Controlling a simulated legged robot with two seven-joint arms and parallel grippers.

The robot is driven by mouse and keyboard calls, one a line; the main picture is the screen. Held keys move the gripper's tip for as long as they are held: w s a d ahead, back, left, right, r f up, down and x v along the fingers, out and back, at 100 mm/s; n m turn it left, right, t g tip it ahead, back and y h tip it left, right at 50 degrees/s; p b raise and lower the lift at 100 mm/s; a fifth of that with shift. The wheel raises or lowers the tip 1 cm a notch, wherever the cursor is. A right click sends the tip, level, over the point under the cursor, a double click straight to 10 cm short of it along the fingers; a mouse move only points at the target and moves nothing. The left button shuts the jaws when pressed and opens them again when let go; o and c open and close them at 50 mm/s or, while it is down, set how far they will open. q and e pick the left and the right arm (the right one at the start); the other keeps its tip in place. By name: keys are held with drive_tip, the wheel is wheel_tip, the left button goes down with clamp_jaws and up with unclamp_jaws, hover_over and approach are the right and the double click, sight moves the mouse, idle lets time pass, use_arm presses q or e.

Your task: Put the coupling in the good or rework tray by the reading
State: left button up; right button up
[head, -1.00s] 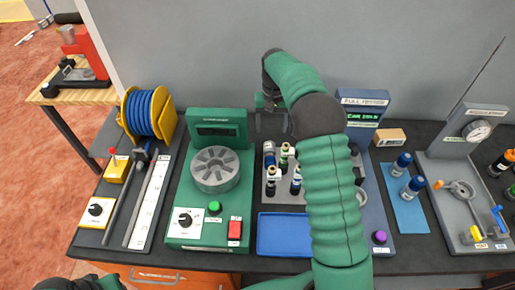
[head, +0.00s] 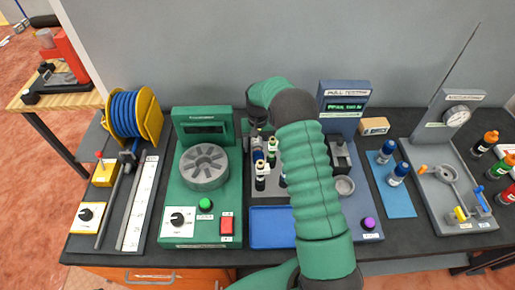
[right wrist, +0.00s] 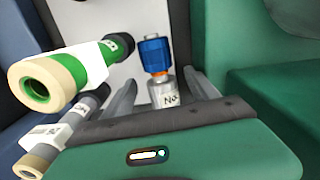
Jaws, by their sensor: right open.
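My right gripper (head: 256,130) is over the back left of the grey rack (head: 268,198) between the green machine and the pull tester. In the right wrist view its jaws (right wrist: 158,95) are open. A blue-topped coupling (right wrist: 155,55) with an orange ring and a white label stands upright between or just beyond the fingers; contact cannot be told. A green coupling (right wrist: 80,75) with a cream end is just left of them. The pull tester display (head: 346,106) shows green text too small to read surely. A blue tray (head: 272,228) in front is empty; no good or rework label is legible.
The green machine (head: 184,225) stands close left of the rack. The pull tester (head: 370,205) stands right, partly behind my arm. A blue mat (head: 398,208) holds two blue-capped bottles. A gauge stand (head: 440,200) and several bottles are farther right.

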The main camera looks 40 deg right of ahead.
drive_tip(key=shift+w+f, duration=0.1)
drive_tip(key=shift+f, duration=0.75)
clamp_jaws()
drive_tip(key=shift+r, duration=0.1)
